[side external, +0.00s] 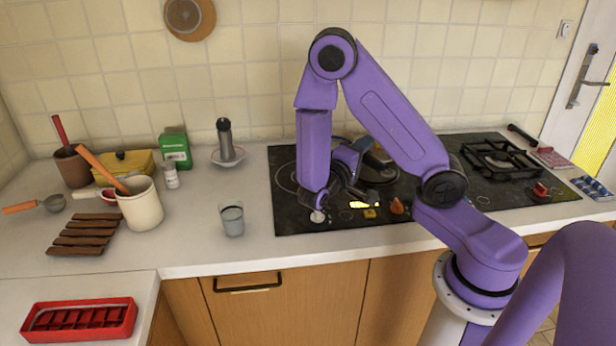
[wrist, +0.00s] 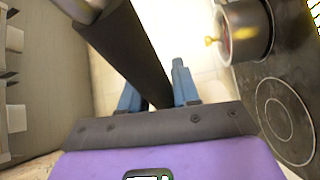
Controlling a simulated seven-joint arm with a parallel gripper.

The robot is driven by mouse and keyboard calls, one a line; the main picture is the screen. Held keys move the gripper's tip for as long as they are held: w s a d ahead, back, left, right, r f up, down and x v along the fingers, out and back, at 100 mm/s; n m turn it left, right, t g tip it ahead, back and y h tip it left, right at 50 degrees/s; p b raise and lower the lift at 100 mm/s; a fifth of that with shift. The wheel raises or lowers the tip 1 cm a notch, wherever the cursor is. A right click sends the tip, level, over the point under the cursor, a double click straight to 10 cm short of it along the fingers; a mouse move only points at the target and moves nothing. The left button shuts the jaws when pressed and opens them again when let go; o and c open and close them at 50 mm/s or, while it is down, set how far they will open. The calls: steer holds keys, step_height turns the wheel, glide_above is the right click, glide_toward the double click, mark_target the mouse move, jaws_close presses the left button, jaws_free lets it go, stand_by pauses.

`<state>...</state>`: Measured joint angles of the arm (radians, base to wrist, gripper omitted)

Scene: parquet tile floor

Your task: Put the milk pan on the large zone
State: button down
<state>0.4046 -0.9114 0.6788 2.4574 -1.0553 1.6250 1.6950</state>
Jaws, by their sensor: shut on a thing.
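In the wrist view, the blue fingers of my gripper (wrist: 155,83) are shut on a long dark handle (wrist: 122,42), which I take to be the milk pan's. The handle runs to the upper left towards a grey metal part that the frame's edge cuts off. In the side view, my gripper (side external: 349,158) is over the middle of the black hob, and the arm hides much of what it holds. A ringed zone (side external: 288,178) shows at the hob's left, partly behind my arm. A double ring (wrist: 287,110) shows in the wrist view; I cannot tell whether it is the large zone.
A metal pot (wrist: 249,29) stands on the hob in the wrist view. A glass (side external: 232,219) stands left of the hob, with a cream crock (side external: 141,207) and a wooden rack (side external: 82,234) farther left. A black grate (side external: 500,160) is at the hob's right.

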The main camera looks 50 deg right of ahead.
steer(key=shift+g, duration=0.3)
steer(key=w+d+f, duration=0.1)
steer(key=w, duration=0.1)
steer(key=w+d+f, duration=0.1)
steer(key=w, duration=0.2)
steer(key=w+d+f, duration=0.1)
steer(key=w+f, duration=0.1)
steer(key=w, duration=0.1)
steer(key=shift+w+d+f, duration=0.1)
steer(key=shift+d, duration=0.3)
steer(key=shift+w+d+f, duration=0.3)
steer(key=shift+w+f, duration=0.4)
steer(key=shift+f, duration=0.75)
steer(key=shift+w+d+f, duration=0.25)
steer(key=shift+w+f, duration=0.5)
steer(key=shift+f, duration=0.75)
steer(key=shift+w+d+f, duration=0.3)
steer(key=shift+w+f, duration=0.4)
steer(key=shift+f, duration=0.85)
steer(key=c, duration=0.8)
jaws_free()
steer(key=shift+f, duration=0.1)
